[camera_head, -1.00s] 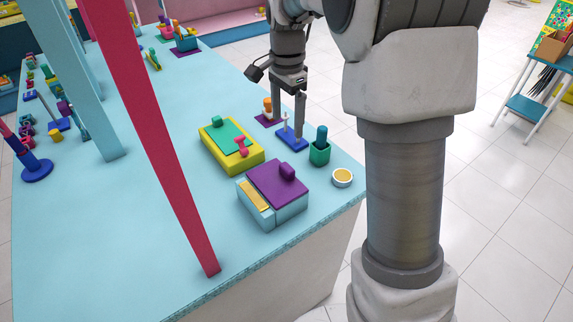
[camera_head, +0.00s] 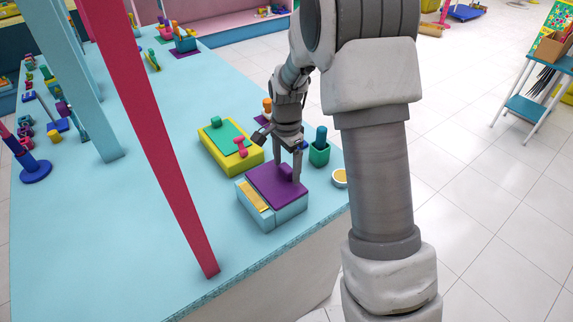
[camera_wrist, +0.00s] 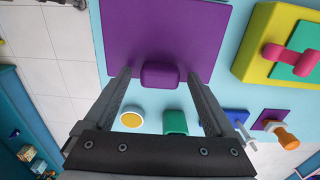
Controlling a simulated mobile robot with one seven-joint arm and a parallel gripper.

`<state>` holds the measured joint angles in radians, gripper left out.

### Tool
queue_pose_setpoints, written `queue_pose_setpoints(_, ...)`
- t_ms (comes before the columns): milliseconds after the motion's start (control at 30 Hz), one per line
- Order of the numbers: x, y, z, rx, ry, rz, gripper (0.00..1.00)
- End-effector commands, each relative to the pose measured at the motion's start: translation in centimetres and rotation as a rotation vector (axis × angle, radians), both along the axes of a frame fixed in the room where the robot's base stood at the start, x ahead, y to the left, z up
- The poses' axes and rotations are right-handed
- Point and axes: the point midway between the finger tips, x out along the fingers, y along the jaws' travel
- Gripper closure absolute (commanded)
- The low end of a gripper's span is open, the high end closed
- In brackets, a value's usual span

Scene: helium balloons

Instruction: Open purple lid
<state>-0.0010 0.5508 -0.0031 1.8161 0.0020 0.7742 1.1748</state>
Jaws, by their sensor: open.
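The purple lid (camera_head: 269,190) lies flat and closed on a light blue box (camera_head: 291,212) near the table's front right corner. Its raised purple knob (camera_head: 286,170) is partly hidden by my gripper in the head view. My gripper (camera_head: 286,176) is open, pointing down over the lid, its fingers around the knob. In the wrist view the lid (camera_wrist: 165,30) fills the top middle, and the knob (camera_wrist: 160,75) sits between the two open fingers. I cannot tell whether a finger touches it.
A yellow box with a green lid (camera_head: 222,136) stands just behind. A green cup (camera_head: 319,153) and a small round yellow-topped dish (camera_head: 339,177) stand to the right near the edge. A red post (camera_head: 170,170) rises to the left.

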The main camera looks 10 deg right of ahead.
Motion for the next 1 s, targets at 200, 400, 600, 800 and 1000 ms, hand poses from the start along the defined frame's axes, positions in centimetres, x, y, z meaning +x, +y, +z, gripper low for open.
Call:
queue_pose_setpoints(200, 0.00, 0.01, 0.01, 0.000, 0.000, 0.000, 0.21)
queue_pose_setpoints(400, 0.00, 0.01, 0.03, 0.000, 0.000, 0.000, 0.57)
queue_pose_setpoints(600, 0.00, 0.01, 0.04, 0.000, 0.000, 0.000, 0.93)
queue_pose_setpoints(800, 0.00, 0.00, 0.05, 0.000, 0.000, 0.000, 1.00)
queue_pose_setpoints(1000, -0.01, 0.05, 0.08, -0.003, -0.001, 0.001, 1.00)
